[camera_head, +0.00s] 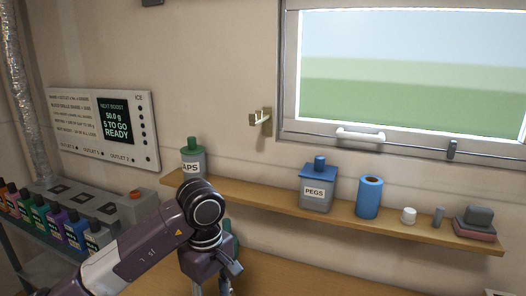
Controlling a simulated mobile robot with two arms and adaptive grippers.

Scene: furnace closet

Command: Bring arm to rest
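My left arm reaches in from the lower left, in front of the wooden shelf. My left gripper (211,288) hangs downward below the wrist. Its lower part is cut off by the bottom edge, so its opening does not show clearly, nor whether it holds anything. A greenish thing is partly hidden just behind the wrist. My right gripper is not in view.
A long wooden shelf (270,199) carries a green-capped jar (193,160), a blue-lidded PEGS jar (317,187), a blue roll (369,198) and small items. Left are a bottle rack (118,207) and wall panel (105,127). A window (410,70) is above right.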

